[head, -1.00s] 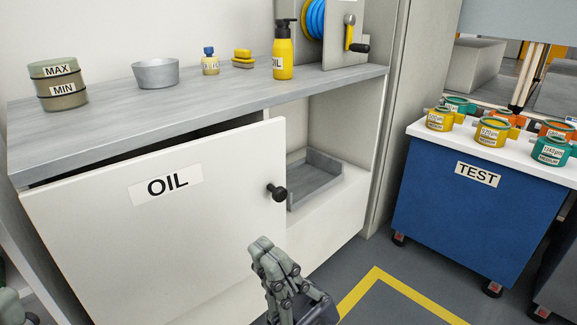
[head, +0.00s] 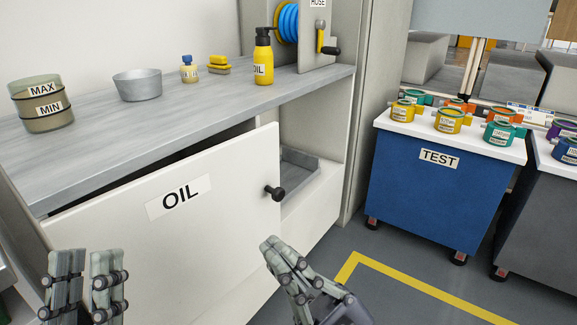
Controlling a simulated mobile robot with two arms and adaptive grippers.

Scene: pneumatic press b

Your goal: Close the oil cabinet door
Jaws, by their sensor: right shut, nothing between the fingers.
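The white oil cabinet door (head: 225,235), labelled OIL, stands ajar. A dark gap shows between its top edge and the grey counter, and the cabinet's inside shows past its right edge. Its black round knob (head: 275,193) is near that right edge. My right gripper (head: 268,243) is shut and empty, below the knob and apart from it in the picture; whether it touches the door is unclear. My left gripper (head: 87,262) is open, its two fingers pointing up in front of the door's lower left part, with nothing between them.
On the counter (head: 190,115) stand a MAX/MIN container (head: 42,104), a metal bowl (head: 137,85), small bottles and a yellow oil bottle (head: 263,60). A grey tray (head: 300,168) sits inside the cabinet. The blue TEST cart (head: 430,190) stands right; floor between is clear.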

